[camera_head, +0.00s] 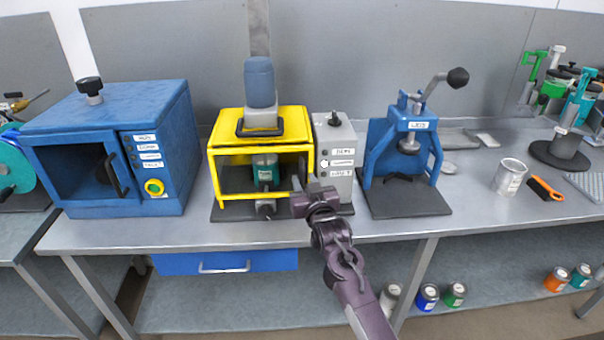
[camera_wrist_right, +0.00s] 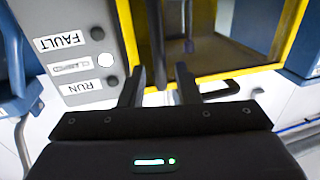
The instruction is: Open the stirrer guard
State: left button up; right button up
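The stirrer (camera_head: 262,120) is a yellow box with a blue motor on top and a black handle on its top front. Its yellow-framed guard (camera_head: 225,153) looks shut across the front, with a teal can (camera_head: 265,170) visible inside. A dark upright bar (camera_wrist_right: 158,45) stands at the guard's right side. My right gripper (camera_head: 303,184) is at that front right corner. In the right wrist view its open fingers (camera_wrist_right: 158,88) are on either side of the bar, with gaps showing. My left gripper is not in view.
A grey control box (camera_head: 335,150) with labels stands close right of the guard. A blue oven-like machine (camera_head: 110,150) is to the left, and a blue lever press (camera_head: 405,150) to the right. The bench front edge runs below my right gripper.

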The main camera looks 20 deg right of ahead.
aim_at(303, 177)
jog(key=shift+w, duration=1.45)
grip_shut()
